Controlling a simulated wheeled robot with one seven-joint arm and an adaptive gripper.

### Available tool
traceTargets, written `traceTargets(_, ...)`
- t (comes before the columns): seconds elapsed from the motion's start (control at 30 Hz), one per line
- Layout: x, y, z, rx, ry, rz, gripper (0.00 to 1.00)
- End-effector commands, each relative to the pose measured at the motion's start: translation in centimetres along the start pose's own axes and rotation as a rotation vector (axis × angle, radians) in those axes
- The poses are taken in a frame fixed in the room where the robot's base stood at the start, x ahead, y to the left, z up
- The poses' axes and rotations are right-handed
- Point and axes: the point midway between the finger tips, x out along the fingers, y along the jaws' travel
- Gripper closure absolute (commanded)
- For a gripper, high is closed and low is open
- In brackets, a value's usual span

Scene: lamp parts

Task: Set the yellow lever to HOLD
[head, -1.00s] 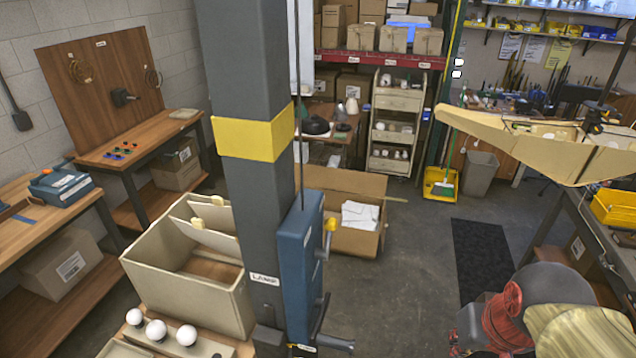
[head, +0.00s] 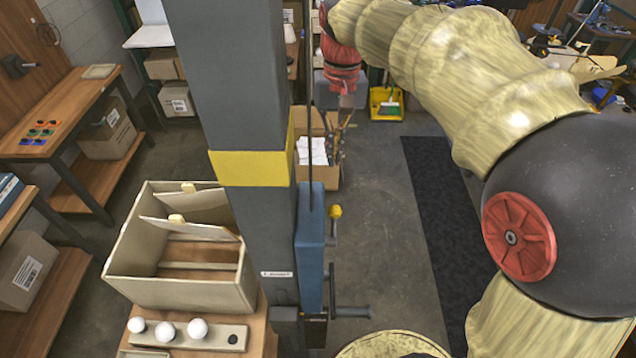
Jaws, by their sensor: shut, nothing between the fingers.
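The yellow lever (head: 335,211) shows as a small yellow knob on the right side of the blue box (head: 311,240), which is fixed to the grey column. A thin arm runs down from the knob along the box. The HOLD marking cannot be made out from here. My gripper (head: 337,155) points down above and behind the knob in the picture, in front of the open cardboard box. It is small and dark, with its fingers together and nothing held. It looks apart from the lever; the depth between them is hard to judge.
The grey column (head: 235,100) with a yellow band stands just left of the lever. A dark crank handle (head: 350,312) juts right below it. A beige bin (head: 175,290) and white bulbs (head: 197,329) are at left. The floor right of the column is open, with a black mat (head: 425,220).

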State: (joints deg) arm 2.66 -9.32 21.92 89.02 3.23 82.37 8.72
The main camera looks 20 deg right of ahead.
Motion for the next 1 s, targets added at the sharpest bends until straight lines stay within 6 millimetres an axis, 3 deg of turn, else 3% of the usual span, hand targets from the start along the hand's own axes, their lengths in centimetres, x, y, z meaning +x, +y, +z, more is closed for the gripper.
traceTargets(0.3, -0.1, 0.0, 0.0, 0.004, 0.002, 0.000, 1.00)
traceTargets(0.47, 0.9, 0.0, 0.1, 0.004, 0.001, 0.000, 1.00)
traceTargets(0.93, 9.6, 0.0, 0.1, 0.004, 0.000, 0.000, 1.00)
traceTargets(0.97, 10.1, 0.0, 0.1, 0.004, 0.000, 0.000, 1.00)
traceTargets(1.0, 9.4, 0.0, 0.7, 0.003, 0.007, -0.001, 1.00)
